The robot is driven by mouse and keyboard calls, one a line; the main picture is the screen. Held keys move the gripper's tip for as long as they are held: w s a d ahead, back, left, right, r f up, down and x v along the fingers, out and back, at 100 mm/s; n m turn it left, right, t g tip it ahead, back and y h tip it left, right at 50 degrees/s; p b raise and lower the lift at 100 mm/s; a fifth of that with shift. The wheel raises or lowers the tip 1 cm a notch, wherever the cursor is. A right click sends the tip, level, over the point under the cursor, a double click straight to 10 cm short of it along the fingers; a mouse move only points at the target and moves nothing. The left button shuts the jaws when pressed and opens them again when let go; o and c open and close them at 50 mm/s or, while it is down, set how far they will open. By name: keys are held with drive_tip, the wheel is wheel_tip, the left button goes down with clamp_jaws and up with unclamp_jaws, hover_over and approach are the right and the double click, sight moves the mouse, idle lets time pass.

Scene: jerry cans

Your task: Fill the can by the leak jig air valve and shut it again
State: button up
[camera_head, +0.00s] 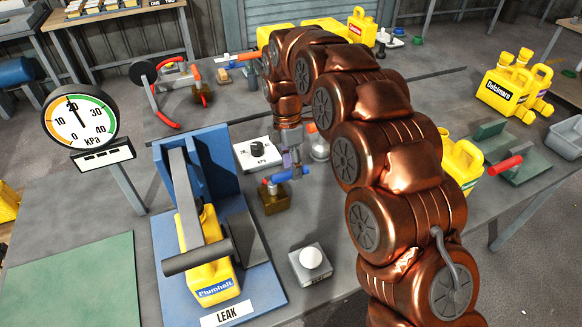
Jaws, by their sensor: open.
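A yellow can (210,272) labelled "Plumhalt" stands in the blue leak jig (262,287), which bears a "LEAK" label. A grey clamp arm with a dark cross bar (194,255) lies over the can. The air valve (273,201) is a brass body with a blue and red handle (279,177), right of the jig. My gripper (291,160) is open and points down at the handle; whether it touches the handle cannot be told. A round kPa gauge (82,120) stands at left, its needle pointing up near the middle of the scale.
A box with a white button (312,259) stands in front. A green mat (75,280) is bare at left. More yellow cans (515,85) stand at right. My arm hides the bench's middle.

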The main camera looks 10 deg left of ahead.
wheel_tip(320, 180, up, 6)
drive_tip(key=w, duration=0.1)
drive_tip(key=shift+a+r, duration=0.25)
drive_tip(key=shift+a, duration=0.1)
idle(0.3)
drive_tip(key=s+d+r+m, duration=0.3)
drive_tip(key=s+d+m, duration=0.3)
drive_tip(key=s+d, duration=0.25)
drive_tip(key=s+d+r+m, duration=0.3)
drive_tip(key=s+d+m, duration=0.4)
drive_tip(key=d, duration=0.3)
drive_tip(key=s+d+f+m, duration=0.2)
drive_tip(key=s+d+m, duration=0.1)
drive_tip(key=s, duration=0.4)
drive_tip(key=s+d+f+m, duration=0.1)
drive_tip(key=s+d+m, duration=0.2)
drive_tip(key=s, duration=0.3)
drive_tip(key=s+d+f+m+y, duration=0.1)
drive_tip(key=s+d+f+m, duration=0.1)
drive_tip(key=s+m, duration=0.3)
drive_tip(key=s+d, duration=0.1)
drive_tip(key=s, duration=0.1)
drive_tip(key=shift+s+f+m+p, duration=0.3)
drive_tip(key=shift+p, duration=0.1)
